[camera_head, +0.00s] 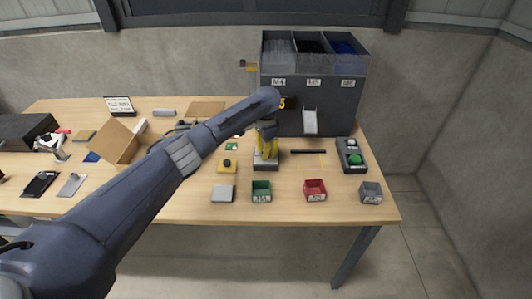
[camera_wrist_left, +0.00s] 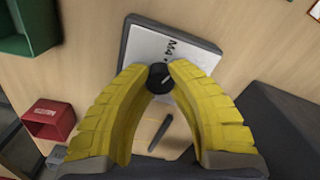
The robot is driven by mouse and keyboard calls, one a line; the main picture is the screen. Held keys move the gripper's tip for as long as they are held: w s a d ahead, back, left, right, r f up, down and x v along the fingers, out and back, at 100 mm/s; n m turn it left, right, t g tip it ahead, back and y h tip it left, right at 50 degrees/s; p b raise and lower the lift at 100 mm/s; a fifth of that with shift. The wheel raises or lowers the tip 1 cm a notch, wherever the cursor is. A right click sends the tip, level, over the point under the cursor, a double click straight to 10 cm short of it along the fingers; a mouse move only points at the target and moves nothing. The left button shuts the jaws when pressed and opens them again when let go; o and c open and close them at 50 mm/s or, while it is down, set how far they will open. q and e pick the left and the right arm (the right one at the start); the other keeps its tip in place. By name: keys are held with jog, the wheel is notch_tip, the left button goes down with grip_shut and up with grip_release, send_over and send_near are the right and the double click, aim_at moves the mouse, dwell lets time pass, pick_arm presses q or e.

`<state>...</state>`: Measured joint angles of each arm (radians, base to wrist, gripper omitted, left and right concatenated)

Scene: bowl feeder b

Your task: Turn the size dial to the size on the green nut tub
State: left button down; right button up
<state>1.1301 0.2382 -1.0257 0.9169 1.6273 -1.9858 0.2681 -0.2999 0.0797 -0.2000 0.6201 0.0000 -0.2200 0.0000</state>
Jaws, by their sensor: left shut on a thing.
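The size dial is a black knob (camera_wrist_left: 160,79) with a pale pointer line on a white-faced plate (camera_wrist_left: 196,53). The plate's mark "M4" shows beside the knob in the left wrist view; other marks are hidden by my fingers. My left gripper (camera_wrist_left: 159,73) has its yellow fingers shut on the knob, one on each side. In the head view my left gripper (camera_head: 267,145) reaches down over the dial unit (camera_head: 266,167). The green nut tub (camera_head: 261,191) stands in front of the dial unit; its label is too small to read. My right gripper is not in view.
A red tub (camera_head: 315,190) and a grey tub (camera_head: 371,194) stand to the right. A box with a green button (camera_head: 352,157) is behind them. The grey feeder (camera_head: 347,102) with labelled bins and a chute stands at the back. Several loose items lie left.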

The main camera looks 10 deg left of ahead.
pick_arm(q)
jog(key=shift+n, duration=1.9)
jog(key=c, duration=1.1)
grip_release()
notch_tip(320, 180, up, 12)
